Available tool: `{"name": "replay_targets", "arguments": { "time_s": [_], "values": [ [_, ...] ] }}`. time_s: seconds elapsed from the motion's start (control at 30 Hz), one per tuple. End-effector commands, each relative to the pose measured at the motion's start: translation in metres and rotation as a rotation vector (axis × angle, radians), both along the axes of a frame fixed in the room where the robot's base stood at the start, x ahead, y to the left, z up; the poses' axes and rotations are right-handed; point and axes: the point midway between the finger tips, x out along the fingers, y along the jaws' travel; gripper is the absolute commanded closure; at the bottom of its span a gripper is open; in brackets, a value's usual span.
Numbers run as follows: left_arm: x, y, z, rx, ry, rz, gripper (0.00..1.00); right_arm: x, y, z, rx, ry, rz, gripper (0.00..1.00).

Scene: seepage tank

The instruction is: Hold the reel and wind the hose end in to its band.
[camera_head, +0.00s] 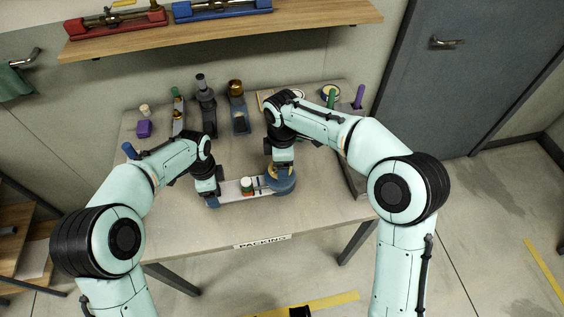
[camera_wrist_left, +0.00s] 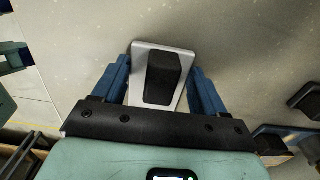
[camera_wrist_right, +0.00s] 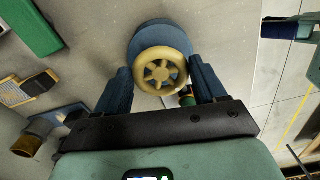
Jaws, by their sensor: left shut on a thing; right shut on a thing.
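The reel is a flat pale plate (camera_head: 230,191) near the table's front edge, with a blue round drum (camera_head: 285,186) at its right end. A yellow spoked wheel (camera_wrist_right: 158,72) sits on top of the drum. My left gripper (camera_wrist_left: 160,78) is shut on a black block (camera_wrist_left: 163,78) at the plate's left end. My right gripper (camera_wrist_right: 162,76) points down over the drum and is shut on the yellow wheel. A small green, white and red piece (camera_head: 247,187) stands on the plate between the grippers; I cannot tell whether it is the hose end or the band.
The table (camera_head: 310,209) bears a "PACKING" label in front. Behind stand a purple block (camera_head: 144,129), a dark bottle-like item (camera_head: 205,101), a brass-topped item (camera_head: 237,105) and a green cylinder (camera_head: 331,98). A shelf (camera_head: 300,18) hangs above. The table's front strip is clear.

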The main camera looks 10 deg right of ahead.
Motion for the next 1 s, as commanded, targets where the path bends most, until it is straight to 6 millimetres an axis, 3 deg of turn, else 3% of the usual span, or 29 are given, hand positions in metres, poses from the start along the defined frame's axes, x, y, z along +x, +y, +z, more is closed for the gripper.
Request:
{"name": "replay_targets", "arguments": {
  "time_s": [0.47,0.5,0.57,0.87,1.0],
  "values": [
    [0.0,0.0,0.0,0.0,0.0,0.001,0.84,0.0,0.001,0.002,0.003,-0.002,0.014,0.6],
    [0.0,0.0,0.0,0.0,0.0,0.001,0.84,0.0,0.001,0.002,0.003,-0.002,0.014,0.2],
    [0.0,0.0,0.0,0.0,0.0,0.001,0.84,0.0,0.001,0.002,0.003,-0.002,0.014,0.04],
    [0.0,0.0,0.0,0.0,0.0,0.0,0.84,0.0,0.001,0.002,0.001,-0.001,0.012,0.04],
    [0.0,0.0,0.0,0.0,0.0,0.0,0.84,0.001,0.001,0.014,0.002,-0.003,0.012,0.04]
  ]
}}
